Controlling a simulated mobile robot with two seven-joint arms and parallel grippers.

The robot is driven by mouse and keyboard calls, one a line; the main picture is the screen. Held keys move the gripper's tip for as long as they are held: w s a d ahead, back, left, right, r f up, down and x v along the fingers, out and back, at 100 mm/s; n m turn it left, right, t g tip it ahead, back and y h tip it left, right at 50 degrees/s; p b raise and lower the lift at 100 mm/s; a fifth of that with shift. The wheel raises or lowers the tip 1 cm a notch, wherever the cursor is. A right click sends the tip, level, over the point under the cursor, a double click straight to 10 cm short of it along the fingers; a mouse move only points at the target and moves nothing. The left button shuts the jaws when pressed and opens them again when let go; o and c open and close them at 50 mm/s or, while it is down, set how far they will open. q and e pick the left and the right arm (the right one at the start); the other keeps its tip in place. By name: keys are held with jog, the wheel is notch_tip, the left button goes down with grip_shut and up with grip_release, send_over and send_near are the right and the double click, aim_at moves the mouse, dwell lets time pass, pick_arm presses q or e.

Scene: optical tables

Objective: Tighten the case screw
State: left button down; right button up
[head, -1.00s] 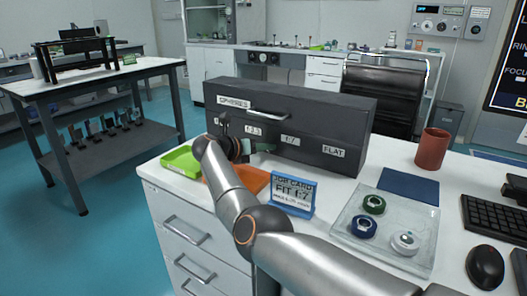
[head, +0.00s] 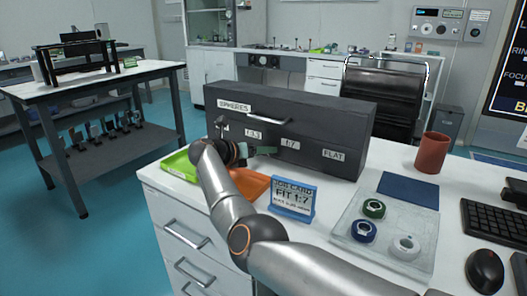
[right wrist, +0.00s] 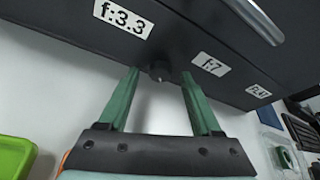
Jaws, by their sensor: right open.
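The case is a long dark grey box (head: 330,108) on the white bench, labelled SPHERES, f:3.3, f:7 and FLAT. A small dark round screw head (right wrist: 160,71) shows at the lower edge of its front in the right wrist view, between the f:3.3 and f:7 labels. My right gripper (right wrist: 160,75) is open, with one green finger on each side of the screw; contact cannot be told. In the head view the right gripper (head: 266,150) is at the case's front, and the screw cannot be made out. My left gripper is not in view.
A blue job card (head: 293,198) reading FIT f:7 stands in front of the case. A green tray (head: 178,163) and an orange one (head: 252,184) lie by my wrist. A clear tray (head: 345,228) with several ring-shaped parts and a red-brown cup (head: 432,152) are to the right.

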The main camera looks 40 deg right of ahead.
jog(key=p+v, duration=0.2)
jog(key=v, duration=0.9)
jog(key=shift+a, duration=0.1)
